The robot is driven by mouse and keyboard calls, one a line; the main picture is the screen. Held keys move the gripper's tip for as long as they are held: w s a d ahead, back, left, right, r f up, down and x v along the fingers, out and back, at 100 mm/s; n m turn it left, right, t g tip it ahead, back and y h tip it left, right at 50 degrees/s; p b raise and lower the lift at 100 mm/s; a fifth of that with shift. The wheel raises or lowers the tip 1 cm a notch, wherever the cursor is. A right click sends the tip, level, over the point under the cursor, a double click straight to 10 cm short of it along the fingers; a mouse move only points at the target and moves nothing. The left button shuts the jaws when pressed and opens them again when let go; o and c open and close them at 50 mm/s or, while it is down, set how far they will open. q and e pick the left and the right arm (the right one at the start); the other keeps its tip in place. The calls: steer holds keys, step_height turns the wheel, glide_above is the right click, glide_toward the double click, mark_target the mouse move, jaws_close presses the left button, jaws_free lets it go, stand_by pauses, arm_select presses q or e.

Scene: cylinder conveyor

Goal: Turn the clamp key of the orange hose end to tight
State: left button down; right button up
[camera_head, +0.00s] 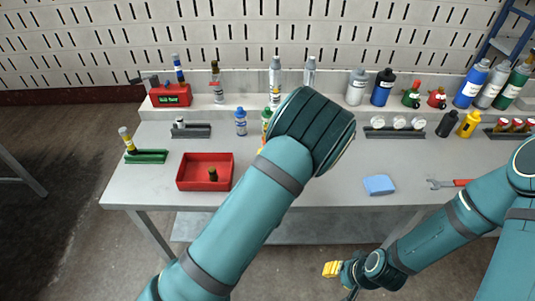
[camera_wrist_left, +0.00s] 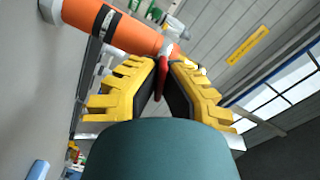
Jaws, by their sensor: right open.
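In the left wrist view, the orange hose end (camera_wrist_left: 122,32) comes in from the upper left with a black band around it and a pale grey fitting beyond. A red clamp key (camera_wrist_left: 159,80) shows between the yellow fingers of my left gripper (camera_wrist_left: 166,62). The fingertips close in on the key from both sides. Its exact angle is hard to tell. In the head view my left arm covers the left gripper, the key and nearly all of the hose end. My right gripper (camera_head: 333,269) is open and empty, low in front of the table.
On the grey table (camera_head: 150,190) a red tray (camera_head: 182,184) holds a dark-topped cylinder. Several bottles stand along the back. A green holder (camera_head: 152,157) is at the left.

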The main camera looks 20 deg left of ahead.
arm_select(q)
steer(key=shift+m+p, duration=0.45)
steer(key=shift+m, duration=1.75)
steer(key=c, duration=1.1)
jaws_free()
steer(key=v, duration=1.2)
